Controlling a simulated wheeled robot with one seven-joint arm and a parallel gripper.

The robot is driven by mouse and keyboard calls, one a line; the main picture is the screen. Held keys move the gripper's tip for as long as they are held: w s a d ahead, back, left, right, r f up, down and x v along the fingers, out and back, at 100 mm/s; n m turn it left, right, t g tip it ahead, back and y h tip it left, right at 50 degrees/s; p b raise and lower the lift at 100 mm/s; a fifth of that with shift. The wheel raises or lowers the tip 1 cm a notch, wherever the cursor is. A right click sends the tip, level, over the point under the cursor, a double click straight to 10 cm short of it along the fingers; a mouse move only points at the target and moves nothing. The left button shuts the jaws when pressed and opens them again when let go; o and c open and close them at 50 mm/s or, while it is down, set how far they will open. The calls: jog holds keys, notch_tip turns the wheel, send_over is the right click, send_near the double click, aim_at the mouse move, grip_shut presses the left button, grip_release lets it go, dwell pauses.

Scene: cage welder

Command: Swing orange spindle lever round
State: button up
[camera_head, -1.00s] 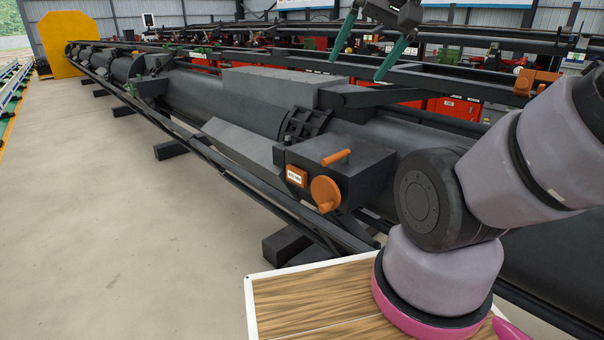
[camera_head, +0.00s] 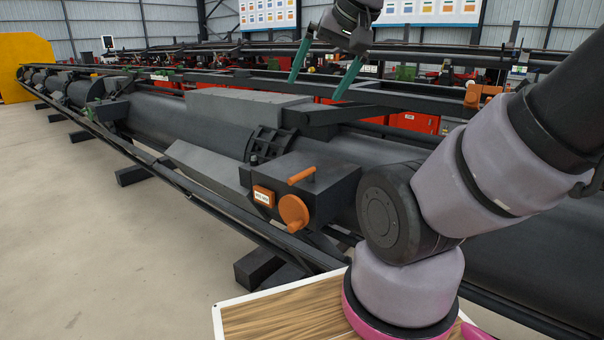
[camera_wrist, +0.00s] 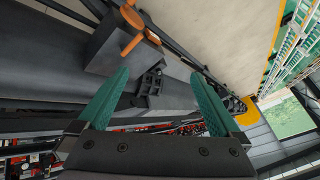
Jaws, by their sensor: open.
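The orange spindle lever (camera_head: 302,175) is a short bar on top of a dark box-shaped housing (camera_head: 333,186) on the long machine. Below it, an orange round handwheel (camera_head: 293,211) sits on the housing's front face. My gripper (camera_head: 315,89) hangs above and behind the housing, its two green fingers spread and empty. It touches neither the lever nor the wheel. In the wrist view, the orange lever (camera_wrist: 132,44) lies beyond the fingertips, up and left of the gap between the fingers (camera_wrist: 160,73). The handwheel is only partly clear there.
A grey pipe (camera_head: 160,118) and rails run along the machine toward a yellow plate (camera_head: 22,60). A wooden-topped surface with a white rim (camera_head: 217,318) is in front. The concrete floor (camera_head: 60,230) at left is clear.

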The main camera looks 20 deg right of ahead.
dwell(0.4)
jog(key=shift+w, duration=0.1)
jog(key=c, duration=0.7)
jog(key=w+d+f+m+g, duration=0.1)
jog(key=w+f+m+g, duration=0.35)
jog(key=w, duration=0.85)
jog(key=w+d+f+m+g+h, duration=0.1)
jog(key=w+f+m+g+h, duration=0.3)
jog(key=w+f, duration=0.85)
jog(key=shift+n+g+y, duration=0.35)
jog(key=shift+y, duration=0.15)
jog(key=s+f, duration=0.1)
jog(key=f, duration=0.2)
jog(key=s+f, duration=0.1)
jog(key=f, duration=0.3)
jog(key=s+d+f, duration=0.1)
jog(key=f, duration=0.3)
jog(key=shift+s+f, duration=0.2)
jog(key=shift+s, duration=0.15)
jog(key=shift+c, duration=0.3)
grip_shut()
